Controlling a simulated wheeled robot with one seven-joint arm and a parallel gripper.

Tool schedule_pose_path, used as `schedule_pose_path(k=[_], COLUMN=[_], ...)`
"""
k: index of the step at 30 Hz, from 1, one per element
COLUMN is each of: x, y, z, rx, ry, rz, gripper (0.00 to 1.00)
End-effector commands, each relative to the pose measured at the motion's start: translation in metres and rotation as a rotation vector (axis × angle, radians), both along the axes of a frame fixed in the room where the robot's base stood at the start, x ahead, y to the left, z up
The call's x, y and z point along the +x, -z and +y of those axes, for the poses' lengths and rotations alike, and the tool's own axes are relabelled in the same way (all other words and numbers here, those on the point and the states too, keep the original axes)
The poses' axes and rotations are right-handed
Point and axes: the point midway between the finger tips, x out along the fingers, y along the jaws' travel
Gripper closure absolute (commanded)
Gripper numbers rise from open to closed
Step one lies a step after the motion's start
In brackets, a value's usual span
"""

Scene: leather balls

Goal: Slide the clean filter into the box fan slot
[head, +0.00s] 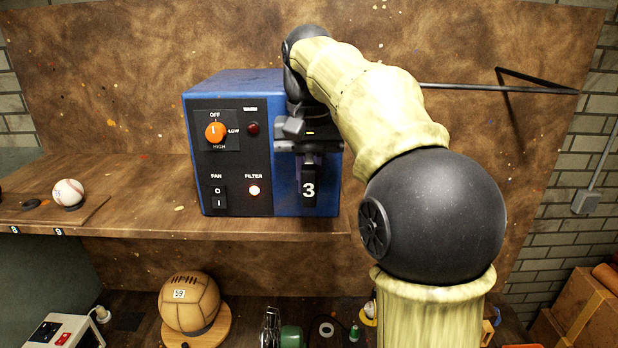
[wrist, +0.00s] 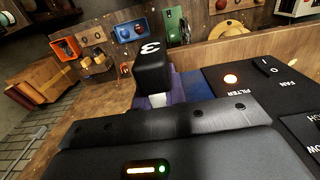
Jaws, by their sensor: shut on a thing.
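The blue box fan (head: 328,172) stands on the wooden shelf, with a black control panel on its front. A black block marked 3 (head: 309,191), which looks like the filter's handle, is at the right of its front. My gripper (head: 308,158) is shut on this block from above. In the wrist view the block (wrist: 152,70) shows just beyond my gripper (wrist: 155,108), with blue housing beside it. The rest of the filter is hidden, so I cannot tell how deep it sits in the slot.
The wooden shelf (head: 140,222) has free room left of the box. A baseball (head: 68,192) rests at its left. Below are a brown leather ball (head: 190,302) on a wooden stand and small items. A brown board (head: 130,70) stands behind. The filter lamp (head: 254,190) is lit.

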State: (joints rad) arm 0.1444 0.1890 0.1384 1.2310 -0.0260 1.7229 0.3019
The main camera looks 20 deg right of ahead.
Motion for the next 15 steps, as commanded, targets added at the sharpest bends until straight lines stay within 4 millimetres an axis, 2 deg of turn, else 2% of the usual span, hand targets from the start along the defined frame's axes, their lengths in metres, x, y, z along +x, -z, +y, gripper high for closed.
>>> schedule_pose_path(k=[15], x=[0.0071], y=[0.0000], z=[-0.0024], rx=[0.000], ry=[0.000], rz=[0.000], gripper=[1.00])
